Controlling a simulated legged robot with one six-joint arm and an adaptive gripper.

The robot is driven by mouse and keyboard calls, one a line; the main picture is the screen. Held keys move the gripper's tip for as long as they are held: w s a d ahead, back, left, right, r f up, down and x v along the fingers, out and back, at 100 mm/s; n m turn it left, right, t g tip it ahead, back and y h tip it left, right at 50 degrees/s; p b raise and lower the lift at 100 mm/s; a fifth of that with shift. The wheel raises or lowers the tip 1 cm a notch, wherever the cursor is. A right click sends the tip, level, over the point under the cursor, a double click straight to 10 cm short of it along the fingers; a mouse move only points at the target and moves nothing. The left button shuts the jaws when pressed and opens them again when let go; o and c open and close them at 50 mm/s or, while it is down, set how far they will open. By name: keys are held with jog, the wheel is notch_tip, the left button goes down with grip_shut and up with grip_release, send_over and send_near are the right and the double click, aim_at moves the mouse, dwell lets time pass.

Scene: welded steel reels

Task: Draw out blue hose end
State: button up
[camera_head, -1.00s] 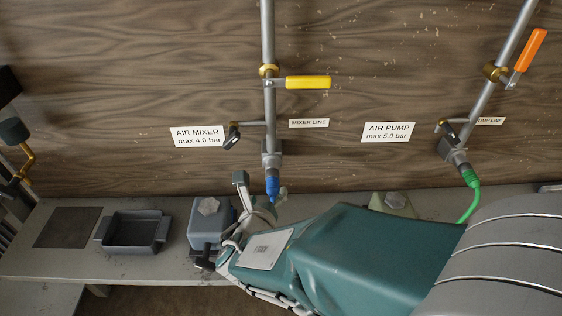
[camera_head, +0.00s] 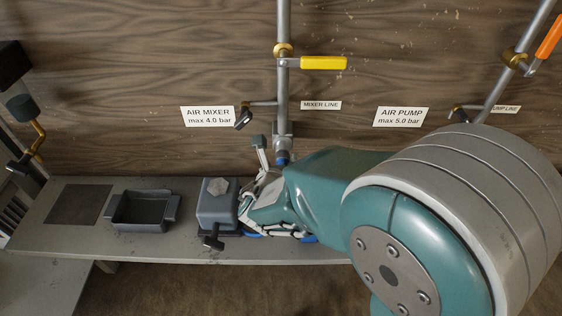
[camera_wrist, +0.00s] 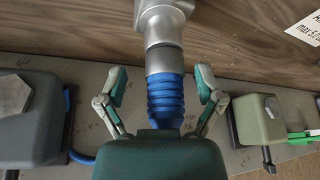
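The blue hose end (camera_wrist: 165,97) is ribbed and sits upright under the grey metal coupling (camera_wrist: 163,38) in the wrist view. In the head view, only a small blue part (camera_head: 283,158) shows below the pipe fitting, and my arm hides the rest. My gripper (camera_wrist: 160,84) is open, with one finger on each side of the blue hose end and visible gaps between. In the head view, one finger of my gripper (camera_head: 259,152) shows just left of the blue part.
A yellow valve handle (camera_head: 324,62) sticks out right from the mixer pipe. A grey clamp block (camera_head: 216,205) and an open tray (camera_head: 143,210) stand on the bench to the left. In the wrist view, a green block (camera_wrist: 262,122) stands right of my gripper.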

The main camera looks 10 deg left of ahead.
jog(key=shift+d, duration=0.2)
grip_shut()
jog(key=shift+s+d+f, duration=0.1)
jog(key=shift+s+f, duration=0.05)
jog(key=shift+s, duration=0.55)
jog(key=s+d, duration=0.1)
jog(key=s, duration=0.6)
jog(key=shift+s+d, duration=0.25)
jog(key=shift+d, duration=0.15)
dwell(1.1)
